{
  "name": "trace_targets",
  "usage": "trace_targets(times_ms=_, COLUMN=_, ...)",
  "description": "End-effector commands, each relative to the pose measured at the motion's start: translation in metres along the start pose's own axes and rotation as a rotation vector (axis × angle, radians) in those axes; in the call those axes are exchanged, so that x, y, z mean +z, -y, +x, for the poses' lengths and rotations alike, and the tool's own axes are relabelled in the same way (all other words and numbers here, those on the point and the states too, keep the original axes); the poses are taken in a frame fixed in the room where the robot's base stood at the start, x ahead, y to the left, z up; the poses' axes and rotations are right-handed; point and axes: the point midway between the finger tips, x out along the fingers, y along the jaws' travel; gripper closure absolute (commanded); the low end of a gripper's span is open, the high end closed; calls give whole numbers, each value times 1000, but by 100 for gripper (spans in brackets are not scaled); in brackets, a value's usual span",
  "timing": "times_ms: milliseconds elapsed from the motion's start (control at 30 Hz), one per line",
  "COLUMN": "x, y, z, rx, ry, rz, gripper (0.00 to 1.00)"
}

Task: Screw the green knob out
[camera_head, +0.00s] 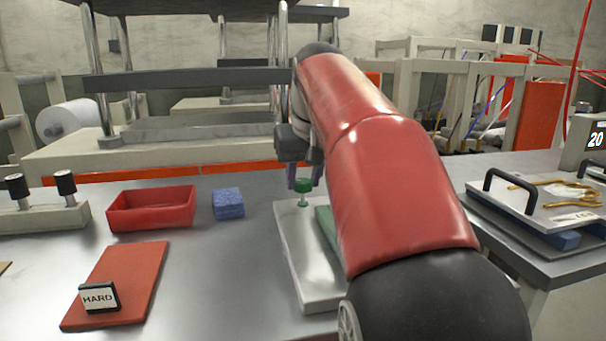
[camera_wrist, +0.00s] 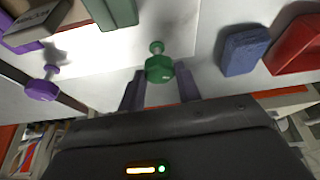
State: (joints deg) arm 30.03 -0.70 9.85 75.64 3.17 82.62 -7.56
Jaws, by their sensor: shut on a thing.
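The green knob (camera_head: 303,186) is upright near the far left corner of the pale plate (camera_head: 313,292), with a short light stem showing below its head. In the wrist view the green knob (camera_wrist: 158,69) lies between my two dark fingers, and its stem shows beyond the head. My gripper (camera_head: 305,174) is shut on the knob from above. I cannot tell how deep the stem sits in the plate. A purple knob (camera_wrist: 41,89) on a similar stem stands at left in the wrist view. My red arm hides much of the plate in the head view.
A green block (camera_head: 325,228) lies on the plate. A blue block (camera_head: 228,203) and a red tray (camera_head: 151,209) stand to the left. A red mat (camera_head: 130,266) with a "HARD" sign (camera_head: 98,297) is nearer. Bare table lies between mat and plate.

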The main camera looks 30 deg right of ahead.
Motion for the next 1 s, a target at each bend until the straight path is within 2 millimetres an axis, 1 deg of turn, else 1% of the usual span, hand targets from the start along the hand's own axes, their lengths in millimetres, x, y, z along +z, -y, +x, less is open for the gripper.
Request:
trace_targets(times_ms=200, x=1, y=-1, z=2, rx=-64, ry=6, rz=-151, gripper=90)
trace_targets(times_ms=433, x=1, y=-2, z=1, rx=-109, ry=6, rz=-259, gripper=90)
trace_targets(times_ms=633, x=1, y=-2, z=1, rx=-127, ry=6, rz=-306, gripper=90)
trace_targets(times_ms=1000, x=1, y=-2, z=2, rx=-133, ry=7, rz=-318, gripper=90)
